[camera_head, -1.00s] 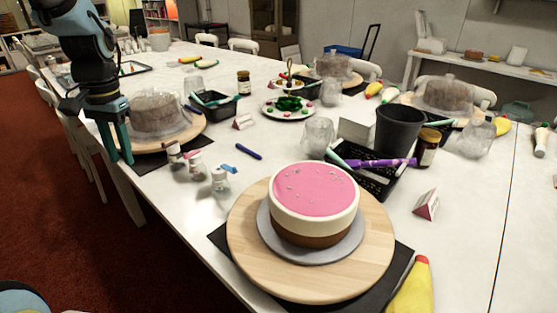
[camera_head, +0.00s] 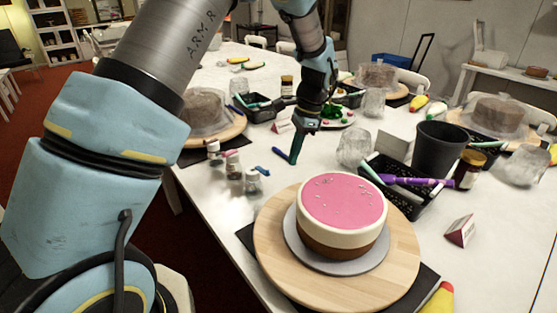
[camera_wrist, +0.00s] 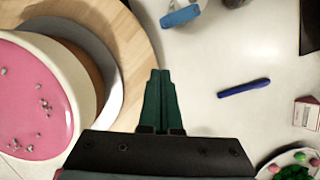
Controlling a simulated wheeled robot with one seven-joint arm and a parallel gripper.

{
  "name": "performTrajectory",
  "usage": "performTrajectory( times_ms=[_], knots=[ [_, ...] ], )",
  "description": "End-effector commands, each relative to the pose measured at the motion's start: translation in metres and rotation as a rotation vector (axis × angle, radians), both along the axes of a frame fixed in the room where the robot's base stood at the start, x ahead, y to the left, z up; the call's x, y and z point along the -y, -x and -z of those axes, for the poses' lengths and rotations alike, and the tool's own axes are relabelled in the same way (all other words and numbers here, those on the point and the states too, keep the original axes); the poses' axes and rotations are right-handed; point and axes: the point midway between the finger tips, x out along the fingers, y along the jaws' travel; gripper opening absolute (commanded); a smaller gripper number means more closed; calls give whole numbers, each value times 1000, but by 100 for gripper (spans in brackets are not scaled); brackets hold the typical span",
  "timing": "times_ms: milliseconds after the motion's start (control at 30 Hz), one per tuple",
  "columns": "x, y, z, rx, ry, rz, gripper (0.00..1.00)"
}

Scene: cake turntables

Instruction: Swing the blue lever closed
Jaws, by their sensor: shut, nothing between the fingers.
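A small blue lever-like piece (camera_head: 262,171) sticks out from the top of the nearest small white jar (camera_head: 252,184), left of the pink cake. The piece also shows at the top of the wrist view (camera_wrist: 180,16). My gripper (camera_head: 294,157) is shut and empty, pointing down over the table behind the cake. In the wrist view its fingers (camera_wrist: 158,75) are together, with the blue piece apart from them, beyond the tips. The lever's hinge is too small to make out.
The pink cake (camera_head: 343,205) stands on a wooden turntable (camera_head: 275,250) close by. A blue pen (camera_wrist: 244,87) lies near my gripper. Other small jars (camera_head: 233,164) stand in a row. A black cup (camera_head: 440,150) and tray (camera_head: 405,205) are at right.

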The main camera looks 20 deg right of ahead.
Motion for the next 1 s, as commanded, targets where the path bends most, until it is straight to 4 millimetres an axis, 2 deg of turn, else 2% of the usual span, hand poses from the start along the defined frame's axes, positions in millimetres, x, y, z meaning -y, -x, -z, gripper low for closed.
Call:
performTrajectory(
  times_ms=[100, 200, 400, 1000],
  knots=[
    [-7, 0, 21, -2, -4, -1, 0],
    [-24, -3, 16, 0, -1, -3, 0],
    [-42, -4, 19, 0, 0, -2, 0],
    [-46, -4, 20, 1, 1, 22, 0]
  ],
)
